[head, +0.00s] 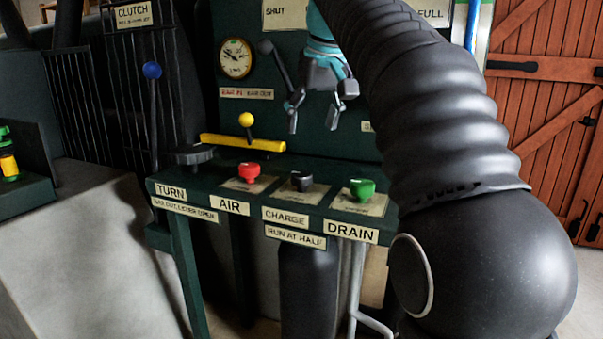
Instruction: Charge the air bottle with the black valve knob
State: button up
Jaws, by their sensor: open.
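The black valve knob (301,181) stands on a pale plate on the dark green bench, above the label CHARGE (285,217). A red knob (248,172) is to its left, above AIR, and a green knob (362,189) is to its right, above DRAIN. The dark air bottle (308,289) stands upright under the bench, its top partly hidden by a label. A round gauge (236,58) is on the back panel. My gripper (313,124) is open and empty, fingers pointing down, above the black knob and apart from it.
A yellow bar (255,144) and a yellow-balled lever (246,121) stand behind the knobs. A blue-balled lever (152,71) rises at the left. A black-knobbed lever (275,58) is beside my gripper. My arm hides the bench's right end.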

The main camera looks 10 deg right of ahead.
aim_at(302, 174)
jog(key=b+x, duration=0.3)
jog(key=x, duration=0.9)
jog(key=shift+w+a+f+b, duration=0.1)
jog(key=shift+f+b, duration=0.15)
jog(key=shift+b, duration=0.05)
jog(key=c, duration=1.2)
